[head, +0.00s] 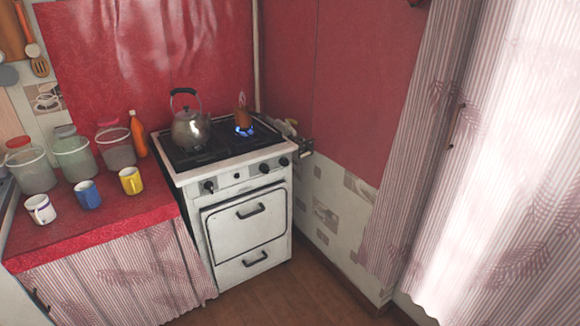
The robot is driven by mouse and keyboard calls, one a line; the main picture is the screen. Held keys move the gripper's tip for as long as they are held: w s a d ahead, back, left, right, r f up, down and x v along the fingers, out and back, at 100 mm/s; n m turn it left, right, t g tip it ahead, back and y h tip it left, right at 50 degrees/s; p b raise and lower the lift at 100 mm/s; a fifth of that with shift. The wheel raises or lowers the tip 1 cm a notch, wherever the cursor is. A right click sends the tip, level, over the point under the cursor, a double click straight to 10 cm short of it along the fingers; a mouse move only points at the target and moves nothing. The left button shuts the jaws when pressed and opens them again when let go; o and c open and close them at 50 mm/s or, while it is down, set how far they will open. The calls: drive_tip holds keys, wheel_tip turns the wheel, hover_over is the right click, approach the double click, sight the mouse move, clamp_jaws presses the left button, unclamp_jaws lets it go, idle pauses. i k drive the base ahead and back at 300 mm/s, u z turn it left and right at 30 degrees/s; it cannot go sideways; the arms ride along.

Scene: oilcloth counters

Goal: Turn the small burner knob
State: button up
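A white stove (246,222) stands in the middle of the head view, with a black hob on top. Its front panel carries a dark knob at the left (209,186), a small dark knob or dial near the middle (237,176), and two dark knobs at the right, one inner (264,168) and one outer (284,161). Which one is the small burner knob I cannot tell. My gripper is not in view.
A kettle (190,128) stands on the hob's left. The red counter (110,220) at left holds jars, an orange bottle (138,134) and white, blue and yellow mugs (131,180). A dark object (304,147) sits at the stove's right edge. Floor in front is clear.

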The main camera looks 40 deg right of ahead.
sight(284, 161)
drive_tip(key=i, duration=0.95)
drive_tip(key=u, duration=0.05)
